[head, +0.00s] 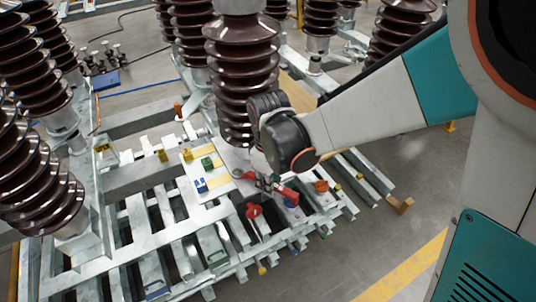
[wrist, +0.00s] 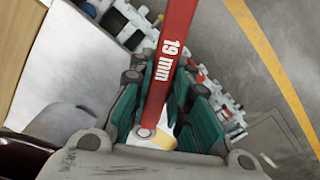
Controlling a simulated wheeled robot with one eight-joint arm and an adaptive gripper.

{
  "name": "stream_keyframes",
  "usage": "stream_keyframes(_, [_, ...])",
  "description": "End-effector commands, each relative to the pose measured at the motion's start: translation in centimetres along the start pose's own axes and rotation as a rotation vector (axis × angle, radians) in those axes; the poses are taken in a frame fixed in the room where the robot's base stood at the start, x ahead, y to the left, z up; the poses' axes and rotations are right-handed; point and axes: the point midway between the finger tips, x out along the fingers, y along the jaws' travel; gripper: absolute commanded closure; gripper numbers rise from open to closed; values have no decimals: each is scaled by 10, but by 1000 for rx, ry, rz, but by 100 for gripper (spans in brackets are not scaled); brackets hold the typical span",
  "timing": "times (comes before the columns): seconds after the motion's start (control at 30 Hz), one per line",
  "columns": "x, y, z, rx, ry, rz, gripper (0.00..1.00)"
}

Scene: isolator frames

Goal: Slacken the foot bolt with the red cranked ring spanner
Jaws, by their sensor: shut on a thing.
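The red spanner (wrist: 172,55), marked "19 mm", runs between the green-padded fingers of my gripper (wrist: 170,108) in the wrist view. The gripper is shut on it. A pale round shape shows by its lower end; I cannot tell whether it is a bolt head. In the head view my gripper (head: 268,182) is low over the front of the steel frame, beside the foot of the middle brown insulator (head: 242,75). The foot bolt cannot be made out, and neither can any contact with the ring.
Another red piece (head: 253,210) lies just in front of the gripper. Blue (head: 201,185), green (head: 207,163) and orange (head: 321,186) small items sit on the frame nearby. Ribbed insulators stand left and behind. Open floor (head: 400,225) with a yellow line lies to the right.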

Motion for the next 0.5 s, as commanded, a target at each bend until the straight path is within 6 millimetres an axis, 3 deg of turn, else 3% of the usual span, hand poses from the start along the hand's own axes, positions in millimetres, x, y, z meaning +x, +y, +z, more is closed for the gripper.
stream_keyframes(0.23, [-4, 0, 0, 1, 0, 0, 100])
stream_keyframes(0.5, [-21, 0, 0, 2, 0, 0, 100])
